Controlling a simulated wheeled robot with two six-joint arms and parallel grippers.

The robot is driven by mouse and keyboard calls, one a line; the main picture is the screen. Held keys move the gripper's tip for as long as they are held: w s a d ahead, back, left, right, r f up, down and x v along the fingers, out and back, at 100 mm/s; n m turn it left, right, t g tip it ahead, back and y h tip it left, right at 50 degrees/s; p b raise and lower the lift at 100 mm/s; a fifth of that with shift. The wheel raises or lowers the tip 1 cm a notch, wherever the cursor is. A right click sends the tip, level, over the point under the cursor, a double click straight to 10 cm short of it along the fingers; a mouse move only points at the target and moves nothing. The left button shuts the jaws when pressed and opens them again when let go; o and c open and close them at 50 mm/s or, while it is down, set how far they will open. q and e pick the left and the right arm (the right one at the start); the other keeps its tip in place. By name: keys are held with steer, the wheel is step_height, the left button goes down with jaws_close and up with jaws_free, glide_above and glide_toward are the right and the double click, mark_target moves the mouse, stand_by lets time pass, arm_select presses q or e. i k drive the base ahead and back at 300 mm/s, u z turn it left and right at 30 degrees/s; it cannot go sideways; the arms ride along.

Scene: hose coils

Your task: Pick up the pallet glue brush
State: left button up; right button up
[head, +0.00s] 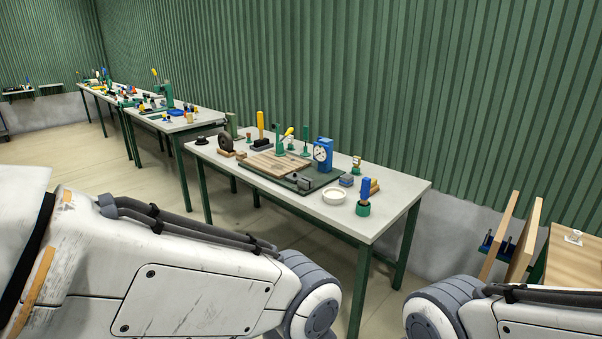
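I cannot tell for certain which thing is the pallet glue brush; the items on the bench are small. On the nearest grey-topped bench (395,205), a blue-handled piece (366,187) stands upright in a green base at the front right corner. A yellow-handled piece (260,122) stands upright on a dark block further back. A green stand with a slanted yellow handle (287,133) is beside it. Neither gripper is in view.
The bench also holds a wooden board (270,165) on a dark green mat, a blue dial gauge (322,153) and a white bowl (334,196). More cluttered benches (203,117) run along the green wall. Upright wooden panels (524,240) stand at right.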

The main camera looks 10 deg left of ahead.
mark_target(366, 182)
steer(key=u, duration=0.4)
steer(key=i, duration=2.15)
steer(key=u, duration=0.25)
